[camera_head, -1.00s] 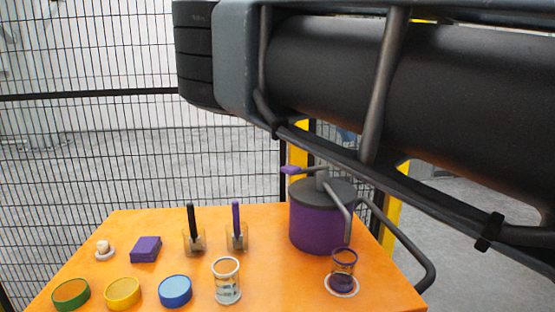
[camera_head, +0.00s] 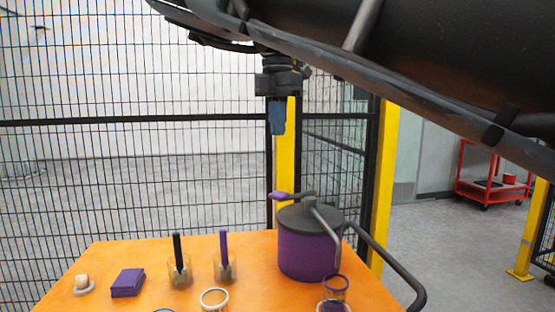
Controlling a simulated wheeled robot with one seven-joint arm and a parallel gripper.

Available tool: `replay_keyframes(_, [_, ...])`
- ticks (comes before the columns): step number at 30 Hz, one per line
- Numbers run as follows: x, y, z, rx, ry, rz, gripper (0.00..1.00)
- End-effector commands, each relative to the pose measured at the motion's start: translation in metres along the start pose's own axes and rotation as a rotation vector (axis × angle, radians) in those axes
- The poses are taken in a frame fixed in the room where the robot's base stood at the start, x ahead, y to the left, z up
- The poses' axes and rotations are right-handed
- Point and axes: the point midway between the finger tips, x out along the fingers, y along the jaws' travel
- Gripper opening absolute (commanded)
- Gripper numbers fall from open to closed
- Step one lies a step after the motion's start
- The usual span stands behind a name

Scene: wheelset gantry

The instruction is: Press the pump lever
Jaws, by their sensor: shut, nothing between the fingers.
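The pump is a purple pot (camera_head: 308,252) with a dark grey lid and a bent grey spout. It stands at the back right of the orange table. Its lever (camera_head: 281,196) sticks out to the left above the lid and has a purple knob at its end. My gripper (camera_head: 278,130) points down in the air above the lever, with a clear gap between them. Its blue fingers are shut and empty. A glass with a purple rim (camera_head: 335,288) stands in front of the pot below the spout, partly cut off by the frame.
On the orange table (camera_head: 255,275) are two small glass holders with a black stick (camera_head: 178,252) and a purple stick (camera_head: 224,245), a purple block (camera_head: 128,283), a small whitish knob (camera_head: 83,284) and another glass (camera_head: 214,299). A mesh fence stands behind.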

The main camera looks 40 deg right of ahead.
Motion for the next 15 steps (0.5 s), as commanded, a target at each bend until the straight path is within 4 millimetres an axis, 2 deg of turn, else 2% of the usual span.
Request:
replay_keyframes(5, [0.026,0.0,-0.001,0.0,0.002,-0.002,0.0])
replay_keyframes(15, [0.092,-0.001,-0.001,0.0,0.002,-0.003,0.0])
